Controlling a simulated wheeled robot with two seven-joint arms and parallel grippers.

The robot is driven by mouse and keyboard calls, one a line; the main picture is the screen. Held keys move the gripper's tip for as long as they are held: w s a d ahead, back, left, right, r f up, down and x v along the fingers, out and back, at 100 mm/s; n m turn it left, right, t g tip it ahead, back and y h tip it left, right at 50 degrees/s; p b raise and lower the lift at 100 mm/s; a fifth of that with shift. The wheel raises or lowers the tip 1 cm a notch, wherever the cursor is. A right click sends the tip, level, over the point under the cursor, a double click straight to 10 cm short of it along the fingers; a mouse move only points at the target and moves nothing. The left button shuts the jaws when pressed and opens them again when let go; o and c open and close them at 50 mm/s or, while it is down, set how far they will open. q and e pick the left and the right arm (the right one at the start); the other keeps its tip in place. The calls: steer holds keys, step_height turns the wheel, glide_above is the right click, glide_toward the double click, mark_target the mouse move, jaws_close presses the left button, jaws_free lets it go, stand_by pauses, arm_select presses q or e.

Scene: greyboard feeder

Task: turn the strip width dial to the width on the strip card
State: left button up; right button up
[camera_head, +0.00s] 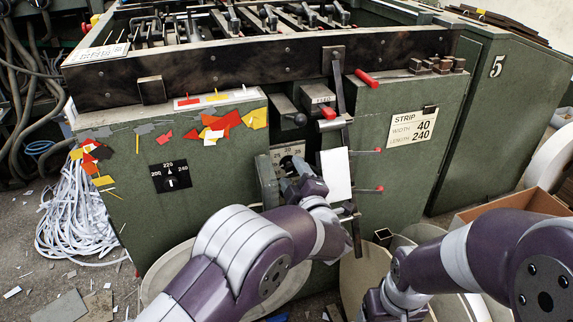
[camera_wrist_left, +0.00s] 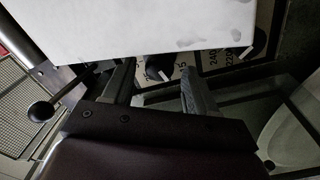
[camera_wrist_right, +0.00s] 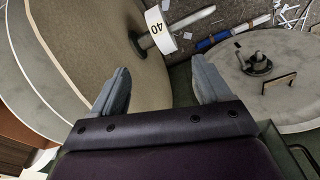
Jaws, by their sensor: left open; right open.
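The strip card (camera_head: 412,127) on the green cabinet reads WIDTH 40, LENGTH 240. The strip width dial (camera_head: 290,152) is a pale plate in the cabinet front's recess, partly hidden by my left gripper (camera_head: 303,178); 30 and 35 are legible at its top. In the left wrist view, its black knob (camera_wrist_left: 156,67) with a white pointer lies between and beyond the open fingers of the left gripper (camera_wrist_left: 158,88), with no visible contact. I cannot read the setting it points to. My right gripper (camera_wrist_right: 162,75) is open and empty in the right wrist view.
A white sheet (camera_head: 336,175) hangs right beside my left gripper and covers the top of the left wrist view. A second dial (camera_head: 170,178) marked 200, 220, 240 is at the left. Red-handled levers (camera_head: 366,78) stick out above.

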arm_select(q)
steer(key=c, duration=1.1)
steer(key=shift+o, duration=0.2)
steer(key=shift+r+m+p, duration=0.2)
steer(key=shift+m+p, duration=0.1)
steer(key=shift+p, duration=0.35)
steer(key=m+p, duration=0.3)
steer(key=p, duration=0.1)
steer(key=shift+r, duration=0.1)
steer(key=m+p, duration=0.2)
steer(key=shift+m+p, duration=0.3)
steer(key=shift+p, duration=0.05)
steer(key=shift+d+f+m+p, duration=0.1)
steer(key=shift+f+m+p, duration=0.1)
steer(key=shift+m+p, duration=0.1)
